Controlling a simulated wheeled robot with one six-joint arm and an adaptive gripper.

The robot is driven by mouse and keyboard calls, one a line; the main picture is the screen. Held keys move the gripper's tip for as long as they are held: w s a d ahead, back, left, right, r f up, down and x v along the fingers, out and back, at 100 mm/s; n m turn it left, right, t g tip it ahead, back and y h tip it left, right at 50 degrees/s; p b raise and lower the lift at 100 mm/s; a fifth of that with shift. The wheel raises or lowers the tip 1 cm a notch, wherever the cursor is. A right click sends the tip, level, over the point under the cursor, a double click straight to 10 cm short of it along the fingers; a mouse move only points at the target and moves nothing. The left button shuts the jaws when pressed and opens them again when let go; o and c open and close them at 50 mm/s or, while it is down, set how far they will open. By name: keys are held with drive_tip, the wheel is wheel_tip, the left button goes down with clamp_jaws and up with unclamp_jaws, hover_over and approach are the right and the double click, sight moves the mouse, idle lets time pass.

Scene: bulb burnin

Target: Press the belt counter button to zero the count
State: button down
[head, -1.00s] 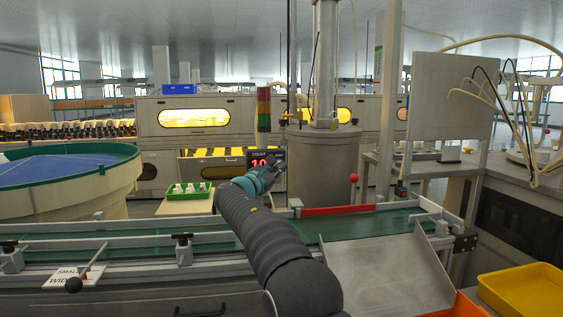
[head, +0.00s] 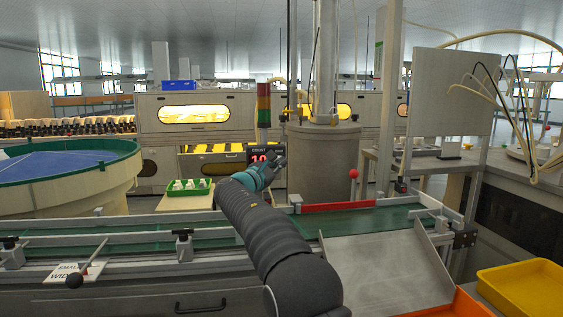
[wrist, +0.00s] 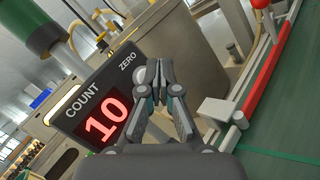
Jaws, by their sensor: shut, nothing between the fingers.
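The belt counter (wrist: 98,98) is a dark box with a red lit display reading 10, the word COUNT above it and ZERO to its right. In the head view the counter (head: 253,153) is partly covered by my gripper (head: 278,160). In the wrist view my gripper (wrist: 160,72) is shut and empty, its fingertips in front of the counter's right side, just below the word ZERO. A pale round button (wrist: 139,75) shows partly beside the left fingertip. I cannot tell whether the fingertips touch it.
The green conveyor belt (head: 370,220) runs below my arm, with a red rail (head: 338,208) and a red-knobbed lever (head: 353,185) to the right. A signal tower (head: 264,105) stands behind the counter. A green tray (head: 188,188) lies left, a yellow tray (head: 525,290) at the right front.

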drive_tip(key=shift+w, duration=0.1)
idle(0.3)
drive_tip(key=shift+w+a, duration=0.1)
drive_tip(key=shift+w, duration=0.2)
drive_tip(key=shift+w, duration=0.35)
idle(0.7)
drive_tip(key=shift+s+f+b, duration=0.1)
drive_tip(key=shift+s+b, duration=0.05)
drive_tip(key=shift+b, duration=0.15)
drive_tip(key=shift+s+b, duration=0.65)
drive_tip(key=shift+b, duration=0.05)
drive_tip(key=s+b, duration=0.2)
drive_tip(key=s+d+b, duration=0.1)
drive_tip(key=s+b, duration=0.2)
drive_tip(key=shift+d, duration=0.1)
idle(0.4)
